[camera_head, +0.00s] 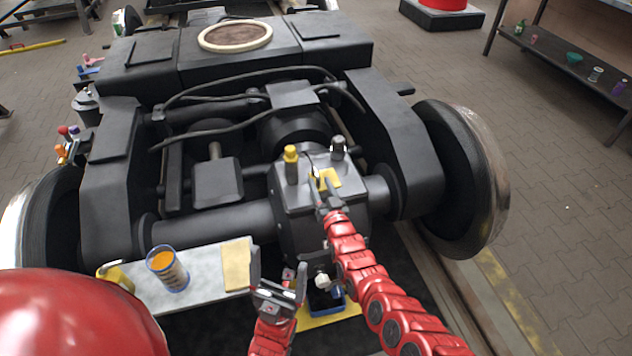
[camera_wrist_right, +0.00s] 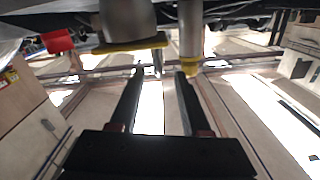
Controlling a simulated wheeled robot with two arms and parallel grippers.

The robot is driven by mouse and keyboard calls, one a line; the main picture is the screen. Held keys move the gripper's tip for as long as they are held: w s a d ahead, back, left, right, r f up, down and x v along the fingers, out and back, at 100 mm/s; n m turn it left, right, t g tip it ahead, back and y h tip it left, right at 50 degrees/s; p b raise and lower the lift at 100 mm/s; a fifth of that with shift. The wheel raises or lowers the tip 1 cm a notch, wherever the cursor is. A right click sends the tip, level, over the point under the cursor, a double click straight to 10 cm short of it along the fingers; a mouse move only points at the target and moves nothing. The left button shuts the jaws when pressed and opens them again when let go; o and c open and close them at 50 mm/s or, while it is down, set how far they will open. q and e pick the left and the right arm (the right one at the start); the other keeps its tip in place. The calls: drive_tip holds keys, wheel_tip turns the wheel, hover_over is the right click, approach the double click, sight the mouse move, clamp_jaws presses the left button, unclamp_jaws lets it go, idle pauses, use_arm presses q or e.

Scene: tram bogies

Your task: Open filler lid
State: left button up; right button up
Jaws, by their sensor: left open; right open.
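A dark gearbox housing (camera_head: 300,215) sits in the middle of the bogie. My right gripper (camera_head: 321,192) is open at the near edge of the flat yellow piece. In the right wrist view, its open fingers (camera_wrist_right: 160,74) point toward a grey body with a yellow edge (camera_wrist_right: 125,46) and a grey post with a yellow end (camera_wrist_right: 190,45). Contact is unclear. My left gripper (camera_head: 278,290) is open and empty, low in front of the housing.
A grey board (camera_head: 205,277) at the front left bears a container with orange contents (camera_head: 168,268) and a yellow cloth (camera_head: 236,265). A blue-rimmed tray (camera_head: 327,304) lies below the housing. Wheels (camera_head: 465,175) flank the frame. Cables (camera_head: 215,130) cross behind the housing.

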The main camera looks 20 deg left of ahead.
sight(317, 177)
drive_tip(key=b+x, duration=0.2)
drive_tip(key=x, duration=0.1)
drive_tip(key=b+x, duration=0.1)
drive_tip(key=shift+w+a+f, duration=0.1)
drive_tip(key=shift+w+f, duration=0.05)
drive_tip(key=shift+f, duration=0.1)
drive_tip(key=shift+w+a+r+b, duration=0.25)
drive_tip(key=shift+w+r+b, duration=0.1)
drive_tip(key=shift+w+b, duration=0.2)
drive_tip(key=shift+c, duration=0.2)
clamp_jaws()
drive_tip(key=shift+s+f, duration=0.1)
idle(0.6)
